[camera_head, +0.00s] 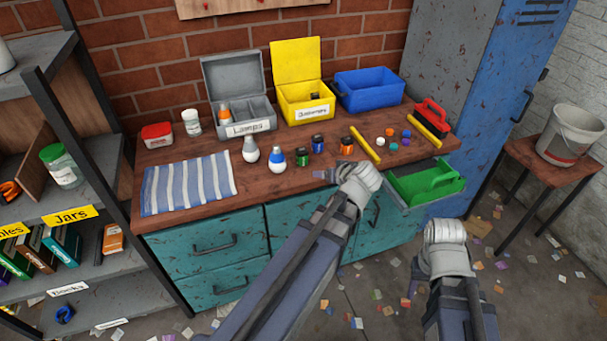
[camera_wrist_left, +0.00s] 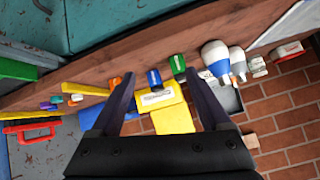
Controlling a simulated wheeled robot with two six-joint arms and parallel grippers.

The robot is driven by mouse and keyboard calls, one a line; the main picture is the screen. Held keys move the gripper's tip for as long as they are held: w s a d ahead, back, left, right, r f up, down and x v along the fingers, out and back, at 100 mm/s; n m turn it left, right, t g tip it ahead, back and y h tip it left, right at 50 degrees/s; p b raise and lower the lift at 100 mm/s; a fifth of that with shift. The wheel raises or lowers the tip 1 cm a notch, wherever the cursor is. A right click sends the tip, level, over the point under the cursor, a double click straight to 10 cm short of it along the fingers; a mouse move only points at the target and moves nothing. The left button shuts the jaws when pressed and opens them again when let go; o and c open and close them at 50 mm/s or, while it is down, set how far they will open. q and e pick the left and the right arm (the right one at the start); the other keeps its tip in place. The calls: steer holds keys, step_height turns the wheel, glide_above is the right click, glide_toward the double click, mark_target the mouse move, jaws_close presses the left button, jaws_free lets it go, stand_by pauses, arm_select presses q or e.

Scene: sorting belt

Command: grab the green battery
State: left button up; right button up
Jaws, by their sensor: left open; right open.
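The green battery (camera_head: 297,158) stands on the wooden workbench (camera_head: 250,190), left of a blue battery (camera_head: 317,143) and right of a blue-and-white bulb. In the left wrist view the green battery (camera_wrist_left: 179,66) shows near the tip of the right-hand finger, with the blue battery (camera_wrist_left: 154,79) to its left. My left gripper (camera_wrist_left: 161,76) is open and empty, with both batteries seen between and beyond its fingertips. In the head view its arm reaches the bench's front edge. My right gripper (camera_head: 443,238) is open, low beside the open drawer, away from the batteries; its fingers are hardly visible.
Two bulbs (camera_head: 277,160) stand left of the batteries, and an orange battery (camera_head: 347,145) to the right. A yellow bar (camera_head: 364,147), small coloured pieces, a grey lamp box (camera_head: 245,128), a yellow box (camera_head: 306,113) and a blue bin (camera_head: 369,90) share the bench. An open drawer (camera_head: 425,205) juts out.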

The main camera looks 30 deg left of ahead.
mark_target(304, 159)
arm_select(q)
steer(key=w+a+f+n+b, duration=0.1)
steer(key=a+b, duration=0.1)
steer(key=w+a+f+n+t+y+b, duration=0.1)
steer(key=a+b, duration=0.1)
steer(key=a, duration=0.1)
steer(key=w+a+f+t+y+b, duration=0.1)
steer(key=w+a+b, duration=0.1)
steer(key=a, duration=0.1)
steer(key=shift+f+n, duration=0.35)
steer(key=shift+n, duration=0.05)
steer(key=shift+w+a+y+b, duration=0.1)
steer(key=shift+a+y+b, duration=0.2)
steer(key=shift+b, duration=0.05)
steer(key=shift+w+a+r+t, duration=0.1)
steer(key=shift+a+r+t, duration=0.1)
steer(key=shift+t, duration=0.2)
steer(key=shift+b+x, duration=1.4)
steer(key=shift+x, duration=2.1)
steer(key=shift+w+a+f, duration=0.15)
steer(key=shift+a+f, duration=0.05)
steer(key=shift+a, duration=0.15)
arm_select(e)
step_height(304, 159, down, 12)
arm_select(q)
steer(key=shift+c, duration=0.2)
jaws_close()
